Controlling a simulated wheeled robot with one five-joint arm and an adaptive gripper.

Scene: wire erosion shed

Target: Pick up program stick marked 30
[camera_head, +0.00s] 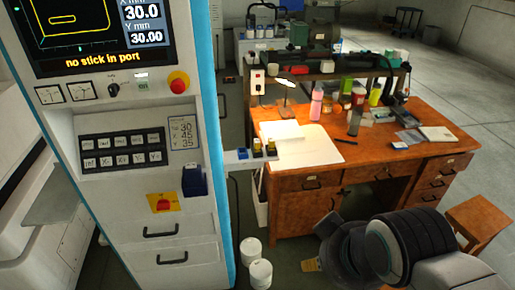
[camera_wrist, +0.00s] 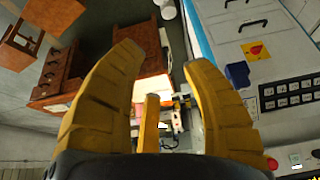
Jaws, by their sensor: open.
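Several small sticks (camera_head: 257,148) with dark and yellow parts stand on a narrow white shelf (camera_head: 250,163) that juts from the right side of the machine cabinet. Their markings are too small to read, so I cannot tell which is 30. In the wrist view the shelf and sticks show small between my fingers, partly hidden by them. My gripper (camera_wrist: 163,62) has yellow fingers spread apart with nothing held. In the head view my gripper (camera_head: 312,265) is at the lower right, in front of the desk, apart from and lower in the picture than the shelf.
The machine cabinet (camera_head: 130,220) stands at the left; its screen (camera_head: 105,30) reads "no stick in port". A dark blue box (camera_head: 195,181) sticks out from its front. A wooden desk (camera_head: 375,150) with papers and bottles stands right of the shelf. White tubs (camera_head: 261,272) stand on the floor.

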